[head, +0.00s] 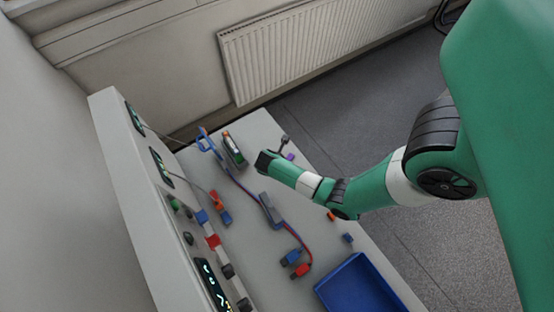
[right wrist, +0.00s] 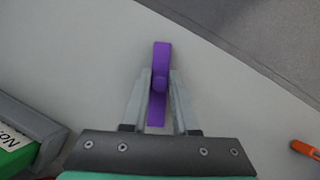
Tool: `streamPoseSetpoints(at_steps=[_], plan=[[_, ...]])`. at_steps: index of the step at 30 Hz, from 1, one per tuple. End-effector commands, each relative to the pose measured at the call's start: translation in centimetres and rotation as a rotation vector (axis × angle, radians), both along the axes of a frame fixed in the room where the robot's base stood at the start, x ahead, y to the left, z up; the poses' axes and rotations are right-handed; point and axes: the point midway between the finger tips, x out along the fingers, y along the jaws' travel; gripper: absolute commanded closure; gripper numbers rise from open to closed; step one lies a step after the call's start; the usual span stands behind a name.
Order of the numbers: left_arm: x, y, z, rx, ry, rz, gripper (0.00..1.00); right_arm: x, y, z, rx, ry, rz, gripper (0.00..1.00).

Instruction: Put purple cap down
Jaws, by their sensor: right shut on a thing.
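The purple cap (right wrist: 161,62) is a small purple bar with a round knob, seen in the right wrist view. My right gripper (right wrist: 160,88) is shut on it, one finger on each side of the purple piece. Behind it is the pale bench top; I cannot tell whether the cap touches the bench. In the head view, the purple cap (head: 290,157) shows as a small spot by my right gripper (head: 284,148), near the bench's far right edge. My left gripper is not in view.
A green and grey battery cell (head: 233,148) lies left of my right gripper. Red and blue cables with a grey block (head: 270,210) run along the bench. A blue bin (head: 360,286) stands at the near end. The cycler panel (head: 150,190) borders the left.

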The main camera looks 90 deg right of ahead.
Motion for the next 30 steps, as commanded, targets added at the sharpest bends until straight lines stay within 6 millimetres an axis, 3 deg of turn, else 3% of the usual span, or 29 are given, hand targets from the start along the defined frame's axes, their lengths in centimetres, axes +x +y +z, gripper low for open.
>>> streamPoseSetpoints(at_steps=[9,10,14,23,26,30], plan=[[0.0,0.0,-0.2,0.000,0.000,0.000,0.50,0.0,0.0,-0.3,-0.001,-0.001,0.000,1.00],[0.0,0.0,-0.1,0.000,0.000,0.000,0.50,0.1,0.0,-0.2,-0.001,-0.002,0.000,0.67],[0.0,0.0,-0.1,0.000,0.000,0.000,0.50,0.0,0.0,-0.2,-0.001,-0.001,0.000,0.44],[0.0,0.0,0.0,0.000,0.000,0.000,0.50,0.0,0.0,0.0,-0.001,-0.001,0.000,0.43],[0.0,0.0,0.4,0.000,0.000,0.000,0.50,0.2,0.2,0.7,-0.001,-0.002,0.001,0.43],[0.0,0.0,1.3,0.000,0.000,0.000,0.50,0.9,1.4,3.2,-0.002,-0.003,0.003,0.43]])
